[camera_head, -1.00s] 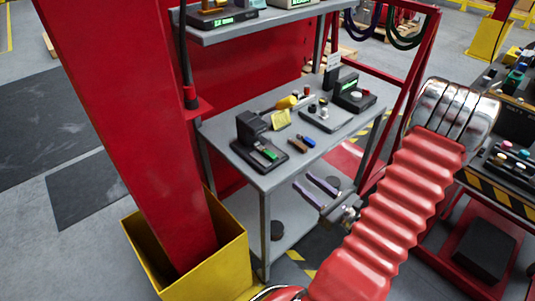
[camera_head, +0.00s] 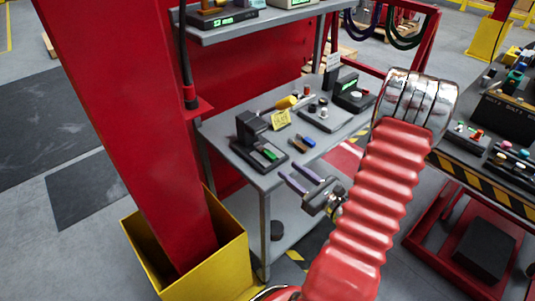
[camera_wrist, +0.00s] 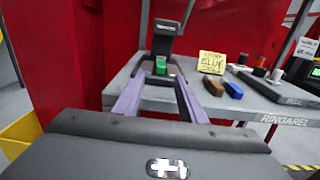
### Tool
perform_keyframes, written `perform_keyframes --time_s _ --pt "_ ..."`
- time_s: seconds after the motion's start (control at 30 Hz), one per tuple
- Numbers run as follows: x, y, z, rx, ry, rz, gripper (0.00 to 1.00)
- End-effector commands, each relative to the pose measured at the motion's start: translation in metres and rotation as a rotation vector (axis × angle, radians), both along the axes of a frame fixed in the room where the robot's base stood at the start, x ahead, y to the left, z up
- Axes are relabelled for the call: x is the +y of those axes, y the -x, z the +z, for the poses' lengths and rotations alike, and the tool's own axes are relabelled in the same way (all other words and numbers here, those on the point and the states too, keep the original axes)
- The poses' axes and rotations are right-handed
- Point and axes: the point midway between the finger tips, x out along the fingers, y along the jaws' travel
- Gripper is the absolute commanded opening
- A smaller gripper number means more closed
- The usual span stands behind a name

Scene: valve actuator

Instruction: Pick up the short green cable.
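A dark green cable (camera_head: 404,45) hangs in a loop on the red rack at the upper right of the head view; its length is hard to judge. A small green piece (camera_head: 268,154) sits in the base of a dark grey device (camera_head: 249,128) on the grey table. The green piece also shows in the wrist view (camera_wrist: 160,66), beyond and between the fingertips. My gripper (camera_head: 287,169) has two purple fingers, open and empty, at the table's front edge. It is apart from the green piece and far from the hanging cable.
A brown block (camera_head: 297,144) and a blue block (camera_head: 308,141) lie right of the device, before a yellow note (camera_head: 281,118). Further right are a grey tray (camera_head: 325,117) and a dark device (camera_head: 353,97). A red post (camera_head: 130,120) stands at left.

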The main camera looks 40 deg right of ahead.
Motion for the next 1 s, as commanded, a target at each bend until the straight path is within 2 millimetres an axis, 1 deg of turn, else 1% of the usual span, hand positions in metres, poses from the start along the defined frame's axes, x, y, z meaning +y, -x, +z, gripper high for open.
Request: perform_keyframes --time_s 0.1,0.2,0.6,0.73,0.87,1.0 --pt "0.001 -0.014 0.000 0.000 0.000 0.003 0.38" --pt "0.001 -0.021 0.000 -0.001 0.000 0.002 0.38" --pt "0.001 -0.024 0.000 0.000 0.000 0.001 0.38" --pt "0.001 -0.030 0.001 0.000 0.001 0.003 0.38" --pt "0.001 -0.043 0.002 -0.001 0.001 0.005 0.38" --pt "0.001 -0.061 0.003 0.000 0.001 0.005 0.38"
